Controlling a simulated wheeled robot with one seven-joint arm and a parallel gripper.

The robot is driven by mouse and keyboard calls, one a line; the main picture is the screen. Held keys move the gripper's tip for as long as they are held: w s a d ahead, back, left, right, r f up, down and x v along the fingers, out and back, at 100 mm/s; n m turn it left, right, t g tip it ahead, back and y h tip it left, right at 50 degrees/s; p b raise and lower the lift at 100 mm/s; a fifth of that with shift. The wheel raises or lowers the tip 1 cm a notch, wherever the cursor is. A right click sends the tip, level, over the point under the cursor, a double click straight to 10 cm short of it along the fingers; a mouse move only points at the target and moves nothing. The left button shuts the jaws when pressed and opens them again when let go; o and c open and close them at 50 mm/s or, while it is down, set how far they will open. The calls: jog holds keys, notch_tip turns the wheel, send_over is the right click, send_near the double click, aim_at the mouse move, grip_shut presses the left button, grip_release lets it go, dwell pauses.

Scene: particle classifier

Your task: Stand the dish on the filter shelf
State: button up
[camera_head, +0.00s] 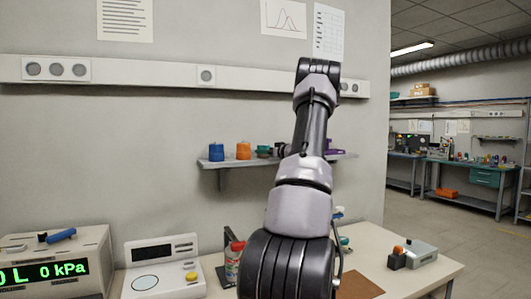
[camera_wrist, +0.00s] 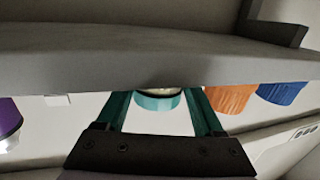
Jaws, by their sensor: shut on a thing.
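The filter shelf (camera_head: 225,163) is a grey wall shelf in the head view. Its grey edge (camera_wrist: 150,62) spans the upper part of the wrist view, which looks inverted. The dish (camera_wrist: 158,102) is a low round teal thing with a pale face, between the teal fingers of my gripper (camera_wrist: 160,108). The gripper is shut on it. The shelf edge cuts off part of the dish, and I cannot tell whether they touch. In the head view my arm hides most of the gripper; a small teal-green thing (camera_head: 263,152) shows at the shelf there, not clearly identifiable.
A blue piece (camera_head: 216,152) and an orange piece (camera_head: 243,151) stand on the shelf's left part. A purple piece (camera_head: 335,151) is at its right. Below are a pressure display box (camera_head: 60,262), a white instrument (camera_head: 165,265) and a red-and-white bottle (camera_head: 234,262).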

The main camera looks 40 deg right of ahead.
jog(key=o, duration=1.4)
jog(key=shift+f, duration=0.1)
jog(key=shift+o, duration=0.2)
jog(key=shift+r, duration=0.2)
jog(key=s, duration=1.1)
jog(key=w+a+r+m+g+h, duration=0.2)
jog(key=a+r+m+h, duration=0.15)
jog(key=a+r, duration=0.65)
jog(key=s+a+g+h, duration=0.2)
jog(key=s+a, duration=0.2)
jog(key=a, duration=0.5)
jog(key=s+a+f+g+y, duration=0.3)
jog(key=s+a, duration=1)
jog(key=a, duration=0.1)
jog(key=s+a+f+m+g+y, duration=0.1)
jog(key=s+a+f+g+y, duration=0.2)
jog(key=s+a, duration=1)
jog(key=shift+a+f+y, duration=0.4)
jog(key=shift+a+y, duration=0.1)
jog(key=shift+y, duration=0.15)
